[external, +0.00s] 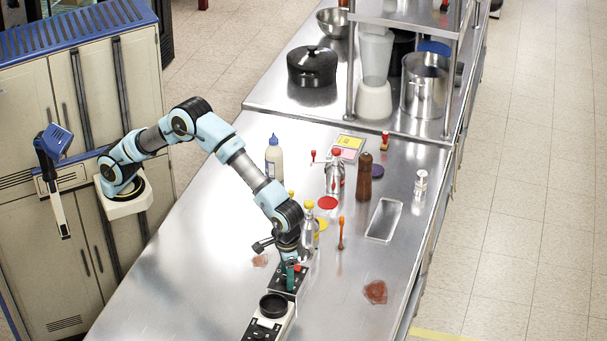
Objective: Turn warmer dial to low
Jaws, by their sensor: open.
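The warmer (263,330) is a small black-and-white unit at the bottom centre of the external view, with a round black top piece (272,304) and dark panels. Its dial is too small to make out, and the setting cannot be read. My gripper (291,285) points down at the far end of the unit, over a dark panel, with a green part and a red spot beside it. It is open. Whether the fingers touch anything there cannot be told.
Close behind my gripper stand a silver bottle with a yellow top (309,232) and a white squeeze bottle (274,160). The counter's left front is clear.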

